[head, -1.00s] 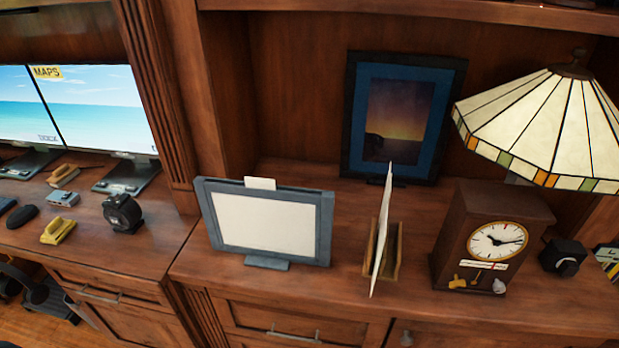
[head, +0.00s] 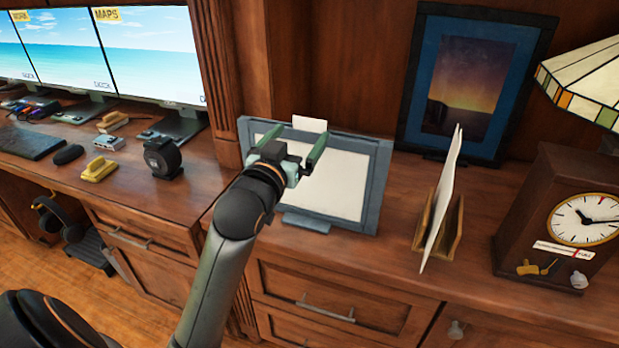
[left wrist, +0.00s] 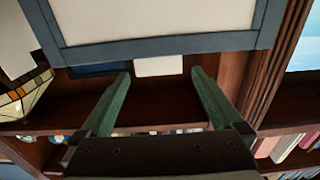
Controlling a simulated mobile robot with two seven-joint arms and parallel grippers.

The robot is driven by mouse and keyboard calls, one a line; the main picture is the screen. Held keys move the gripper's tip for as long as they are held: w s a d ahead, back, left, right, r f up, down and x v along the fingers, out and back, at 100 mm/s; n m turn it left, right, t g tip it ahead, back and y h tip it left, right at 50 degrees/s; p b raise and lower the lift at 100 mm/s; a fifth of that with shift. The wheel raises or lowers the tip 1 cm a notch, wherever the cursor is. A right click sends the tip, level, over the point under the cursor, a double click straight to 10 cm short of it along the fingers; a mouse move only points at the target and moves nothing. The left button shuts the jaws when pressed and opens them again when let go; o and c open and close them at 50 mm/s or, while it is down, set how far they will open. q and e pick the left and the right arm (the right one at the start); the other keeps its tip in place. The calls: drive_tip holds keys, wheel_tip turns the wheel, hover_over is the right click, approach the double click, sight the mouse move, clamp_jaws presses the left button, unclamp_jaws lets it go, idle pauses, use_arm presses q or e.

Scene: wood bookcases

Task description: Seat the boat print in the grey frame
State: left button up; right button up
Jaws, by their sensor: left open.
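The grey frame (head: 378,185) stands on the desk on a small foot, with a blank pale panel inside. A white tab (head: 310,124) sticks up above its top edge. No boat picture shows; I cannot tell whether the tab belongs to the boat print. My left gripper (head: 294,143) is open and empty at the frame's upper part. In the left wrist view the open fingers (left wrist: 161,76) lie on either side of the tab (left wrist: 159,66), beyond the frame's bar (left wrist: 160,46), apart from the tab. My right gripper is not in view.
A pale sheet (head: 443,195), nearly edge-on, leans in a wooden holder (head: 456,232) right of the frame. Behind stands a blue-matted sunset picture (head: 472,85). A clock (head: 540,205) and a stained-glass lamp (head: 588,80) are at right. A black tape dispenser (head: 163,158) is at left.

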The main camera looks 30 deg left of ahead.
sight(308, 125)
use_arm(q)
drive_tip(key=x, duration=0.3)
drive_tip(key=shift+w, duration=0.25)
drive_tip(key=shift+x, duration=2.5)
drive_tip(key=shift+d, duration=0.15)
drive_tip(key=c, duration=0.9)
clamp_jaws()
